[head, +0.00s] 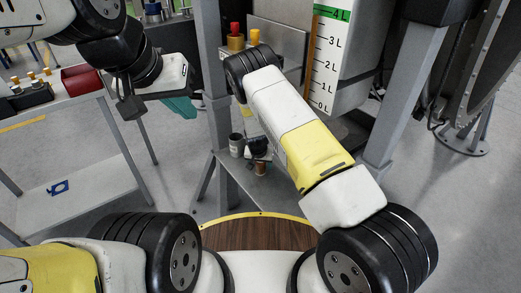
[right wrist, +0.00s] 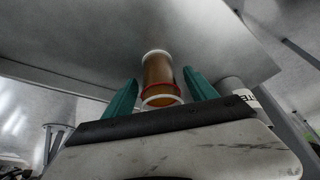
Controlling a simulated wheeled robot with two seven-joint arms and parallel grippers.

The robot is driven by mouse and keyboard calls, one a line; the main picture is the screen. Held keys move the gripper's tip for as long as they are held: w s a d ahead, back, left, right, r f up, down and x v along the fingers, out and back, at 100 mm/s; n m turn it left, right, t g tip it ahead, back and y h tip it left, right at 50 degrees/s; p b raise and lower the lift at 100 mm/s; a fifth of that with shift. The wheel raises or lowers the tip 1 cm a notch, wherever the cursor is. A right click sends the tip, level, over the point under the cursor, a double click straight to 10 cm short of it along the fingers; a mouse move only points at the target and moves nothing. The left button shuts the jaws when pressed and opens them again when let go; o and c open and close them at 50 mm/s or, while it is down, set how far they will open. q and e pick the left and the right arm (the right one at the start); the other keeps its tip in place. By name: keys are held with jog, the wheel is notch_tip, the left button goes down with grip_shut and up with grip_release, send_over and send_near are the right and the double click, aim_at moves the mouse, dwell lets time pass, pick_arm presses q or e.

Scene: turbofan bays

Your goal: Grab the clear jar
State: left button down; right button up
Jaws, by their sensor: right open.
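A jar (right wrist: 158,75) with amber-brown sides, pale ends and a red ring shows in the right wrist view. It also shows small in the head view (head: 262,168), on a low grey shelf. My right gripper (right wrist: 160,78) is open, with one teal finger on each side of the jar in the picture. I cannot tell whether the fingers touch it. In the head view my right arm mostly hides that gripper. My left gripper (head: 180,107) hangs at the upper left, away from the jar; its teal fingers partly show, and their opening is unclear.
A grey cup (head: 237,145) stands left of the jar; a pale lettered container (right wrist: 238,92) is right of it in the wrist view. A grey post (head: 212,110) rises beside the shelf (head: 265,197). A tank with a litre scale (head: 335,60) stands behind. A cart (head: 75,120) is at left.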

grip_shut()
jog(key=shift+r, duration=0.15)
